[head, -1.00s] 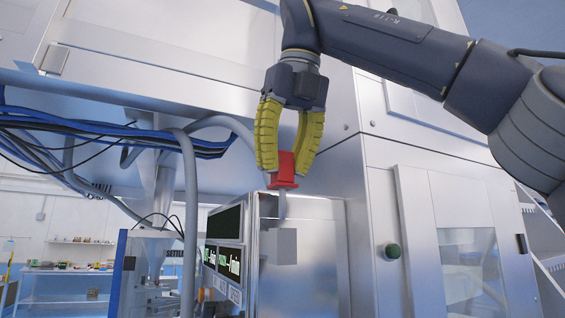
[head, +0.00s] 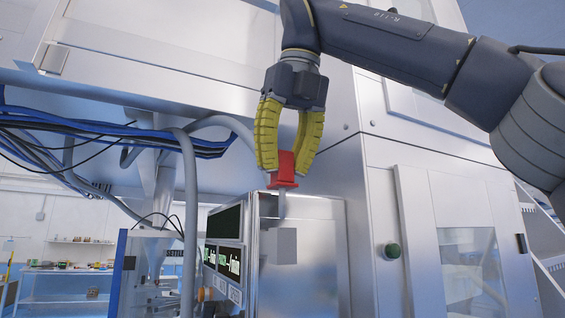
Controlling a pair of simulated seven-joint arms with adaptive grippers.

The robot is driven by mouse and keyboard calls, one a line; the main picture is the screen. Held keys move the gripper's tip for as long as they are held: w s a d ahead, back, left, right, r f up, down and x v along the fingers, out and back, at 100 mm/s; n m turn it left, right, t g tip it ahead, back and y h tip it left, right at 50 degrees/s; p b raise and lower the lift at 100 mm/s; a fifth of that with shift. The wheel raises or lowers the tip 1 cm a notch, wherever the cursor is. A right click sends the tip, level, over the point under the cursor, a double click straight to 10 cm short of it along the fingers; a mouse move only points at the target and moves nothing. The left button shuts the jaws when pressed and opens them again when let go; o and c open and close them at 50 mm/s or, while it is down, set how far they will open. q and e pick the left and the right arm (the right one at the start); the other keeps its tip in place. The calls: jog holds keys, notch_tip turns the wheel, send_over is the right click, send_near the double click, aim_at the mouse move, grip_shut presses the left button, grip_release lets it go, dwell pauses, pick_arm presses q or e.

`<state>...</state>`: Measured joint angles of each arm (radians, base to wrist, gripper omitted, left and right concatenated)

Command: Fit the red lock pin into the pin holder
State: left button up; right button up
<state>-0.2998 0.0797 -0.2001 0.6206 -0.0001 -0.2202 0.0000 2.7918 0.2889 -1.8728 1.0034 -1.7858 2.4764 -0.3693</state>
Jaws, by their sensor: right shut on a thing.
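The red lock pin (head: 284,172) has a red head and a thin grey shaft pointing down. My right gripper (head: 287,160), with yellow fingers, is shut on the red head and holds the pin upright. The shaft hangs just above or in front of a small grey block (head: 279,246) on the side of the metal cabinet, which may be the pin holder. I cannot tell whether the shaft tip touches it. My left gripper is not in view.
A display panel (head: 222,262) sits on the cabinet left of the block. Blue and black cables and grey hoses (head: 189,220) hang at left. A green button (head: 392,251) and a windowed door (head: 470,270) are at right. Shelves stand at far left.

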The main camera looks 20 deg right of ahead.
aim_at(285, 183)
jog(key=shift+f, duration=2.85)
jog(key=o, duration=1.1)
jog(key=shift+r, duration=0.1)
jog(key=shift+v, duration=5.95)
